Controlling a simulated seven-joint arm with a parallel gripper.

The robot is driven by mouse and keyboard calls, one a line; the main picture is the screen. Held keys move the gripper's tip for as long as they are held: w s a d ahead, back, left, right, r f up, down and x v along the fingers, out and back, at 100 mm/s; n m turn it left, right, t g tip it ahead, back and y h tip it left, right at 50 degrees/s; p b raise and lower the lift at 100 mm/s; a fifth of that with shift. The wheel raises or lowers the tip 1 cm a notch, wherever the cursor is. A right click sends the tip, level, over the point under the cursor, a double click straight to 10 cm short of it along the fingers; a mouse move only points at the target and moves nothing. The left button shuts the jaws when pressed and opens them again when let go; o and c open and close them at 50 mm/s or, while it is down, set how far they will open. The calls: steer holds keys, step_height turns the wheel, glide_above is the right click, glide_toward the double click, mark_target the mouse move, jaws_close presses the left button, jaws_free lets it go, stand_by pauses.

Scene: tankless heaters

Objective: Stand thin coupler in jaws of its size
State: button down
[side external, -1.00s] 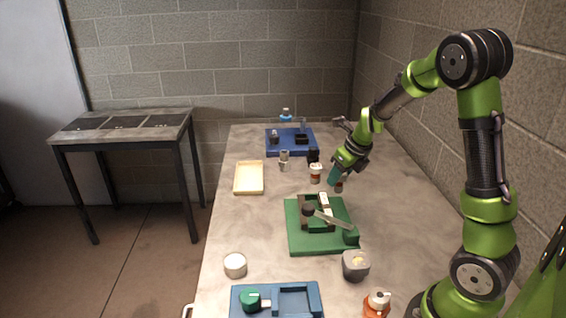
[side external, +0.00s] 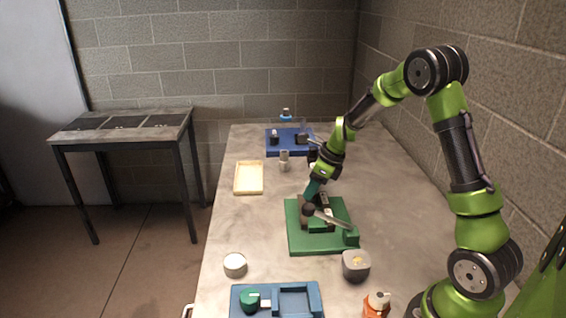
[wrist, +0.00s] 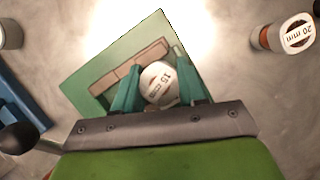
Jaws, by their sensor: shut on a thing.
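My gripper (side external: 310,194) is low over the far-left part of the green fixture (side external: 293,240). Its teal fingers (wrist: 160,88) are shut on a white coupler (wrist: 158,80) marked 15 mm, one on each side, with its marked top facing the wrist camera. Brown jaws (wrist: 120,74) on the green plate lie close beside the coupler; I cannot tell whether they touch or whether its base rests on the plate. In the side view the coupler is hidden. A grey lever with a dark knob (side external: 308,210) crosses the fixture near the fingers.
A 20 mm coupler (wrist: 297,34) stands apart on the table. A cream tray (side external: 249,178), a grey cylinder (side external: 284,161) and a blue fixture (side external: 274,150) lie farther back.

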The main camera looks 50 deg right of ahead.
steer(key=shift+f, duration=0.55)
steer(key=c, duration=0.6)
jaws_free()
steer(key=shift+f, duration=0.15)
steer(key=v, duration=1.2)
steer(key=s+a+r+n+t, duration=0.1)
steer(key=s+a+r+n, duration=0.25)
steer(key=a+n, duration=0.25)
steer(key=s+a+r+n, duration=0.3)
steer(key=a+r+n, duration=0.1)
steer(key=a+n, duration=0.2)
steer(key=s+a+n, duration=0.2)
steer(key=s+n, duration=0.1)
steer(key=n, duration=0.2)
steer(key=s+a+n+t, duration=0.1)
steer(key=s+a+n, duration=0.2)
steer(key=n, duration=0.2)
steer(key=s+a+r+n+t, duration=0.1)
steer(key=s+a+n, duration=0.1)
steer(key=s+n, duration=0.2)
steer(key=shift+a+n, duration=0.4)
steer(key=shift+n, duration=0.4)
